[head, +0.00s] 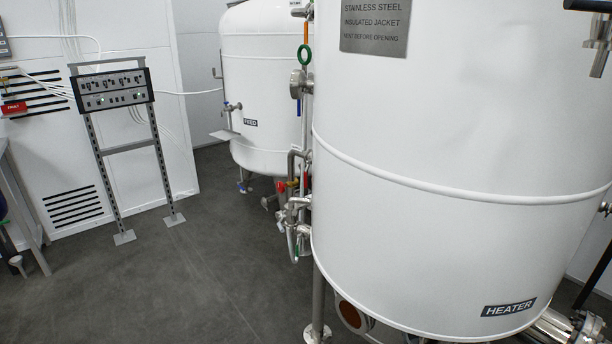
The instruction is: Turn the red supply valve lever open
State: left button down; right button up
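A small red part (305,181) shows on the steel pipework at the left side of the near white tank. Another small red part (282,187) sits just left of it. Either may be the red supply valve lever, but they are too small to tell which, or how the lever is turned. Part of this pipework is hidden behind the near tank's edge. Neither of my grippers is in view.
The near tank (460,130), labelled HEATER, fills the right side. A second tank (262,90), labelled FEED, stands behind it. A control panel (112,90) on a metal stand is at left. Pipes and valves (298,212) stick out between the tanks. The grey floor (190,270) at lower left is clear.

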aim_at(309, 162)
jog(key=i+j+z, duration=0.1)
jog(key=j, duration=0.3)
jog(key=i+j+z, duration=0.1)
jog(key=j, duration=0.3)
jog(key=i+j+z, duration=0.15)
jog(key=z, duration=0.3)
jog(key=i+j+z, duration=0.25)
jog(key=z, duration=0.2)
